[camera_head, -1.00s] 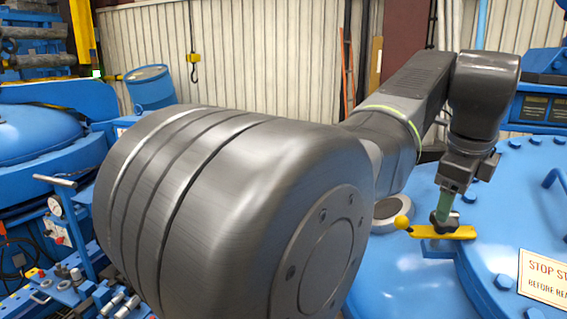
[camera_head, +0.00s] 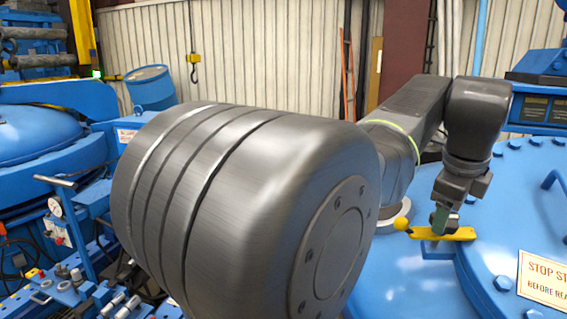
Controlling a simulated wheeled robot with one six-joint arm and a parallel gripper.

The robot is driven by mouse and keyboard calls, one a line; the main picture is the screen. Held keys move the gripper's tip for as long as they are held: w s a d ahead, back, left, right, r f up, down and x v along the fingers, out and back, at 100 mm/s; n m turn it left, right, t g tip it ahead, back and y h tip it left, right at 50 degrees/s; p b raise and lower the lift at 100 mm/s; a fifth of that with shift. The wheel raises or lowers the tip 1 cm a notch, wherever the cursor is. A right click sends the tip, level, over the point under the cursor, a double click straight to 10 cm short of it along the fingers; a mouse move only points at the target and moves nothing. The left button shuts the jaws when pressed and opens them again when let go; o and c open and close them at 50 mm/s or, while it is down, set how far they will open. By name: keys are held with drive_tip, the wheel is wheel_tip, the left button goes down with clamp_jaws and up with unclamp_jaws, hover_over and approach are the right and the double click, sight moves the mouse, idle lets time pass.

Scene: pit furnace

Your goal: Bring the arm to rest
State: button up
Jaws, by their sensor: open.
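My arm reaches from the large grey joint in the foreground to the right, and its end points down over the blue furnace lid. My gripper (camera_head: 441,222) is open, with greenish fingers, just above or in front of a yellow lever (camera_head: 452,234) on the lid. The lever has a round yellow knob at its left end. I cannot tell whether the fingertips touch the lever, as they overlap it in this view.
The blue lid (camera_head: 520,210) carries bolts, a handle and a stop sign plate (camera_head: 546,280). A gauge and valve stand (camera_head: 58,222) is at the left. My big joint hides the centre.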

drive_tip(key=x, duration=0.3)
drive_tip(key=shift+f, duration=0.1)
drive_tip(key=shift+n, duration=1.2)
drive_tip(key=n, duration=0.4)
drive_tip(key=shift+n, duration=0.3)
drive_tip(key=n+b, duration=0.2)
drive_tip(key=n, duration=0.1)
drive_tip(key=shift+n+t, duration=0.3)
drive_tip(key=shift+n, duration=0.1)
drive_tip(key=n+b, duration=0.2)
drive_tip(key=n, duration=0.2)
drive_tip(key=shift+n, duration=0.3)
drive_tip(key=shift+n+b, duration=0.3)
drive_tip(key=shift+n, duration=0.1)
drive_tip(key=shift+v, duration=0.85)
drive_tip(key=shift+w+f, duration=0.1)
